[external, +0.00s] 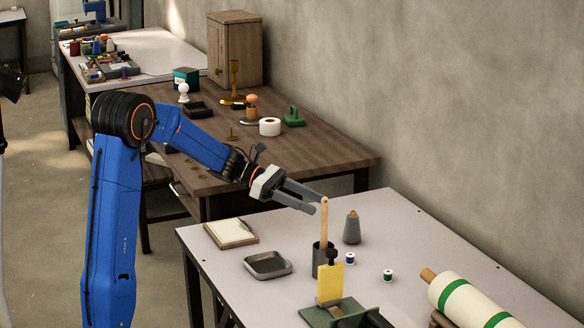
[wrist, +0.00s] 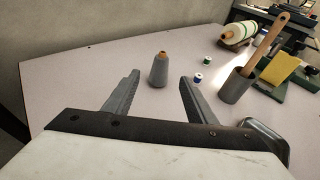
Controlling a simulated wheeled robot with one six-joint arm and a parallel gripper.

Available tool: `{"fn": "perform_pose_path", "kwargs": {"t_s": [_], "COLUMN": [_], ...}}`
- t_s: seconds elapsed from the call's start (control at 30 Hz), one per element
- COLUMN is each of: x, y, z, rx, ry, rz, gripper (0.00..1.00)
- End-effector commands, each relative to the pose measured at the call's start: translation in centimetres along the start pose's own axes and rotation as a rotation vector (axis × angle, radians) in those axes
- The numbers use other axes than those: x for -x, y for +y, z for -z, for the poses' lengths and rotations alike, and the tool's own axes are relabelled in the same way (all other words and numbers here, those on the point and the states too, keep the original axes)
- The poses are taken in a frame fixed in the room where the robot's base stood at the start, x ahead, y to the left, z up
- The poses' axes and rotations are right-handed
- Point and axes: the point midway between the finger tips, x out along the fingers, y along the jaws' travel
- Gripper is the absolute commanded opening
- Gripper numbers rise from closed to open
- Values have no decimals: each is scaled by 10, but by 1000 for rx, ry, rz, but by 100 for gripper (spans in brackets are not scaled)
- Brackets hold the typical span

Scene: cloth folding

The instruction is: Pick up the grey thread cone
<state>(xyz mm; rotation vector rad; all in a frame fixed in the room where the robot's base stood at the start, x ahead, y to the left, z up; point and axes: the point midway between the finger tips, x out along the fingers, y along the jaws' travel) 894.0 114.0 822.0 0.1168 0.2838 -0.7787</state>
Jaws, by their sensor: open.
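The grey thread cone (external: 352,228) stands upright on the pale table, with a brown tip at its top. In the wrist view the cone (wrist: 159,71) shows beyond the fingers and between their lines, apart from both. My gripper (external: 314,203) is open and empty above the table, to the left of the cone in the external view. Its two fingers also show spread in the wrist view (wrist: 158,82).
A dark cup (external: 321,262) with a wooden stick stands near the cone. Small blue (external: 350,259) and green (external: 388,275) spools lie close by. A grey tray (external: 267,265), a clipboard (external: 231,233), a yellow piece (external: 330,283) and a white-green roll (external: 468,302) are around. The table's far side looks clear.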

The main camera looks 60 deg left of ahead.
Motion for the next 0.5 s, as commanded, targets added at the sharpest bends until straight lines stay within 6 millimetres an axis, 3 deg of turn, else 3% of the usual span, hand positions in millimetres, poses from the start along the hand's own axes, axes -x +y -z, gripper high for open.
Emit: {"fn": "perform_pose_path", "kwargs": {"t_s": [0.3, 0.5], "x": [-56, -74], "y": [-1, 0], "z": [0, 0], "rx": [0, 0], "ry": [1, 1], "rz": [2, 1], "gripper": [51, 51]}}
